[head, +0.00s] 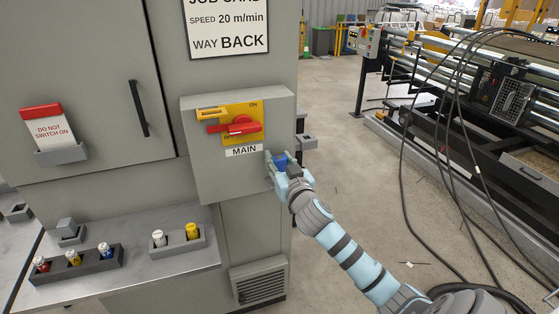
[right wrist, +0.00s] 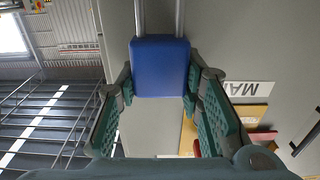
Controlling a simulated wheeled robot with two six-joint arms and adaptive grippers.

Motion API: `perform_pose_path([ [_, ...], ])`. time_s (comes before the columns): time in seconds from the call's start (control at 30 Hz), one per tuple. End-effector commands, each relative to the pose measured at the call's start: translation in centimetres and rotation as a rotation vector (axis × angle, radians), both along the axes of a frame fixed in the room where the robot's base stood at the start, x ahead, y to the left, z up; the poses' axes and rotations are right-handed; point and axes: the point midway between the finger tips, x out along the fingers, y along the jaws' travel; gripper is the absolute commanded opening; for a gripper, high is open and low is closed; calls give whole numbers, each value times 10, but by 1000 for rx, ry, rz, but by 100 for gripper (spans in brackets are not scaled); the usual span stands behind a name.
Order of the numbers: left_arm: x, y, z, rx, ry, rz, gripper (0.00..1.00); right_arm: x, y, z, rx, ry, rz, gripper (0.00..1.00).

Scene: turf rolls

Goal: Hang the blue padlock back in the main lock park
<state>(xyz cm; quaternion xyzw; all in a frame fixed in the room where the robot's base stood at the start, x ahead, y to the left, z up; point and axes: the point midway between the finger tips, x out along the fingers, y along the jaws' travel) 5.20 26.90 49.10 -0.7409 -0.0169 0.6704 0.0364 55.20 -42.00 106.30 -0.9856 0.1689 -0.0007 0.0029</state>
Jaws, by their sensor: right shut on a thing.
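My right gripper (head: 283,165) is shut on the blue padlock (head: 281,161), in front of the lower right corner of the grey MAIN switch box (head: 192,150). In the right wrist view the padlock's blue body (right wrist: 160,68) sits between the green-padded fingers, with two silver shackle legs running to the top edge. The shackle's far end is out of view. The box carries a red rotary handle (head: 240,126) on a yellow plate. A small grey bracket (head: 307,141) shows beside the box; I cannot tell whether it is the main lock park. My left gripper is not in view.
A red-topped DO NOT SWITCH ON card (head: 45,127) is on the cabinet. Cables (head: 404,170) hang at right.

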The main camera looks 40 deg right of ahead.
Motion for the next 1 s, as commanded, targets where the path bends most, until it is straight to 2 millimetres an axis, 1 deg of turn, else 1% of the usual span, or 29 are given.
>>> perform_pose_path([
  [1.0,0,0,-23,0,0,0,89,0,0,-27,0,0,0,3],
])
